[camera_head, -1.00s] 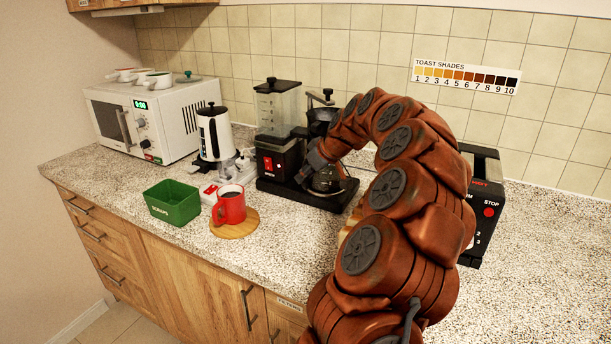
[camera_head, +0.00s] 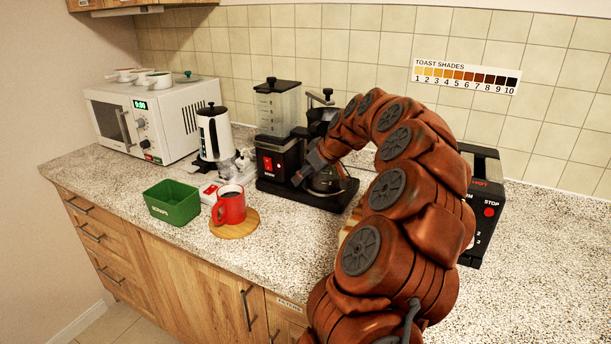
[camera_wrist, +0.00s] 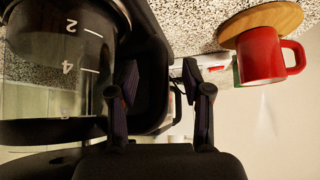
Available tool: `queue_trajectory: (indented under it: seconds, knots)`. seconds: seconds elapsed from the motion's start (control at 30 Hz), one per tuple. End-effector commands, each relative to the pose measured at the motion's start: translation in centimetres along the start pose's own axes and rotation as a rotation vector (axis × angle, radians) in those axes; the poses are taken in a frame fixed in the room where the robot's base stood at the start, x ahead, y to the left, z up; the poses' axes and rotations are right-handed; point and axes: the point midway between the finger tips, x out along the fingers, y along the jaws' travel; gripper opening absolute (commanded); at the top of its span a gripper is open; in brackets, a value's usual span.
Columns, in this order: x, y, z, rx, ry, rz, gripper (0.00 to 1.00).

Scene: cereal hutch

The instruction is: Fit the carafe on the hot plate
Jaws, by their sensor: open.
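The glass carafe (camera_head: 328,181) stands upright on the black base of the coffee maker (camera_head: 279,160), under the brew basket and over the hot plate area. The plate itself is hidden beneath it, so I cannot tell how exactly it is seated. In the wrist view the carafe (camera_wrist: 55,70) fills the left side, upside down, with marks 2 and 4 and a black handle (camera_wrist: 155,60). My gripper (camera_head: 304,174) is at the carafe's handle side. In the wrist view its two fingers (camera_wrist: 162,90) are open and apart, with the handle close to or between them.
A red mug (camera_head: 229,207) sits on a round wooden coaster, left of the machine. A green bin (camera_head: 172,203), a white and black grinder-like appliance (camera_head: 214,135) and a microwave (camera_head: 150,118) are further left. A black toaster (camera_head: 484,205) stands to the right, behind my arm.

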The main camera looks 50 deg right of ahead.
Motion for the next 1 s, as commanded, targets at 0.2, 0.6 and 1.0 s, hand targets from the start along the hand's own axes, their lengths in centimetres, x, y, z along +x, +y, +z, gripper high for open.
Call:
queue_trajectory:
  seconds: [0.2, 0.6, 1.0]
  knots:
    - [-1.4, 0.0, -0.1, -0.001, 0.002, 0.001, 0.49]
    - [-8.8, 0.1, -0.1, 0.0, 0.005, 0.005, 0.49]
    - [-12.0, 0.0, 0.0, 0.0, 0.001, 0.0, 0.49]
